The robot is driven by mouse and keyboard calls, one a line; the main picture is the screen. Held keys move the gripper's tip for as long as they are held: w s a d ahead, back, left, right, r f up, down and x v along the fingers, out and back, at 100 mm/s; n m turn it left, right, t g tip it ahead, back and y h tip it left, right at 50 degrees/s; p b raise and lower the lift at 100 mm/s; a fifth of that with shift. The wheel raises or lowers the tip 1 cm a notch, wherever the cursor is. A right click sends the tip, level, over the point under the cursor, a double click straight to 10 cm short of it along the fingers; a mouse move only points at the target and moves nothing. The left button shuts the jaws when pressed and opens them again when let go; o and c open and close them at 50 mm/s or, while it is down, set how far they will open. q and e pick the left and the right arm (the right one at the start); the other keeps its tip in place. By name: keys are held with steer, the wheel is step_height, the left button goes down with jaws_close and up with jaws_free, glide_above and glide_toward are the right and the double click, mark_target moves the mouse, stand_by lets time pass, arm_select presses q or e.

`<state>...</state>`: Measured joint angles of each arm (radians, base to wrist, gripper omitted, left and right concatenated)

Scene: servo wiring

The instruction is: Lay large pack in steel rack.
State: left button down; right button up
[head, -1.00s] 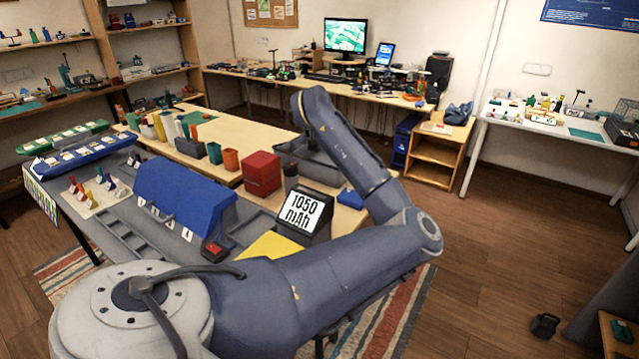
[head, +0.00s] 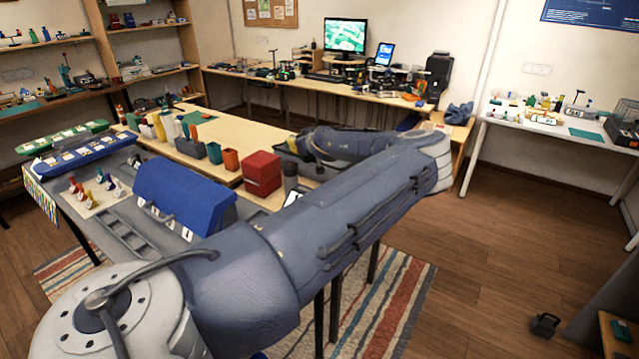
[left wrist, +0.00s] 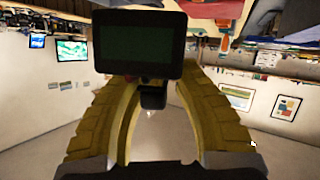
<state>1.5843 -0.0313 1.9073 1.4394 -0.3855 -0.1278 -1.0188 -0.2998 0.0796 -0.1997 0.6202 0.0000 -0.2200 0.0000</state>
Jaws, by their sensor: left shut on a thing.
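My left arm reaches from the lower left of the head view to the right, then folds back over the wooden bench (head: 225,130). Its gripper (left wrist: 153,88) shows in the left wrist view as two curved yellow fingers, shut on a dark box-shaped thing (left wrist: 138,45). I cannot tell for certain that this is the large pack. In the head view the wrist is near a dark grey tray (head: 284,150), mostly hidden by the arm. A grey ladder-like frame (head: 112,232) lies on the near table; I cannot tell which of these is the steel rack. My right gripper is out of view.
A blue sloped housing (head: 180,195) stands on the near grey table. A red box (head: 262,172), an orange cup (head: 231,159) and a green cup (head: 214,153) stand along the bench. My arm covers the near table's right part.

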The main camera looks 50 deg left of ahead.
arm_select(q)
steer(key=w+d+f, duration=0.2)
steer(key=w+d, duration=0.3)
steer(key=f, duration=1.9)
steer(key=shift+w+f, duration=0.25)
steer(key=shift+w, duration=0.05)
steer(key=shift+f, duration=0.15)
steer(key=c, duration=1)
jaws_free()
steer(key=shift+o, duration=0.2)
steer(key=v, duration=1.1)
steer(key=shift+s, duration=0.15)
steer(key=o, duration=0.4)
steer(key=shift+s+d+r, duration=0.15)
steer(key=shift+d+r, duration=0.05)
steer(key=shift+d, duration=0.25)
steer(key=shift+c, duration=0.2)
